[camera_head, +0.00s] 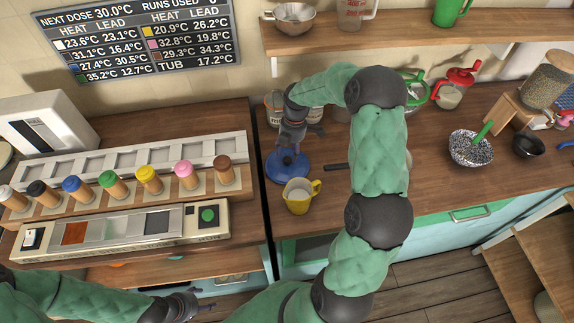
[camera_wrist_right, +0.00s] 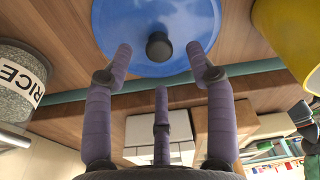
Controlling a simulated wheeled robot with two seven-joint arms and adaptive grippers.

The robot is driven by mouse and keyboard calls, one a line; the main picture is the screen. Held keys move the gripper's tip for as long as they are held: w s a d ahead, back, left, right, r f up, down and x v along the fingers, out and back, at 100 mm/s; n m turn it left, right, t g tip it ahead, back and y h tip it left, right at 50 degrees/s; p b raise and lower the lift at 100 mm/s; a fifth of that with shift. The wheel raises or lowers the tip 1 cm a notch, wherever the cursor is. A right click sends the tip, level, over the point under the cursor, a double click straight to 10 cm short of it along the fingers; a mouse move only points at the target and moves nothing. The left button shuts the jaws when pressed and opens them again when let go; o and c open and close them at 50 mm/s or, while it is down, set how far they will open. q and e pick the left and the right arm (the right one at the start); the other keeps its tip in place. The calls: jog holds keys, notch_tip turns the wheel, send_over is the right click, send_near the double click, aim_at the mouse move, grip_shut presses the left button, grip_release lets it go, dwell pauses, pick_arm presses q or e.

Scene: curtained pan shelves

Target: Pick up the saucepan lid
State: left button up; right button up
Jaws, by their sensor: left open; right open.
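The saucepan lid is a round blue disc with a dark knob. In the head view the lid (camera_head: 282,175) lies on the wooden counter behind the yellow mug. My right gripper (camera_head: 290,145) is over it, pointing down, and partly hides it. In the right wrist view the lid (camera_wrist_right: 125,30) fills the top middle, and its knob shows between my open, empty fingers (camera_wrist_right: 160,55). I cannot tell whether the fingers touch the lid. My left gripper (camera_head: 190,306) is open and low at the bottom of the head view, away from the lid.
A yellow mug (camera_head: 298,199) stands close in front of the lid. A jar labelled RICE (camera_wrist_right: 20,80) stands near it in the wrist view. A row of coloured-capped items (camera_head: 110,183) is on the left. A speckled bowl (camera_head: 470,148) stands on the right. My right arm hides part of the counter.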

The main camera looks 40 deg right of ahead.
aim_at(287, 159)
jog(key=f, duration=0.4)
jog(key=shift+w+a, duration=0.15)
jog(key=shift+a, duration=0.1)
grip_shut()
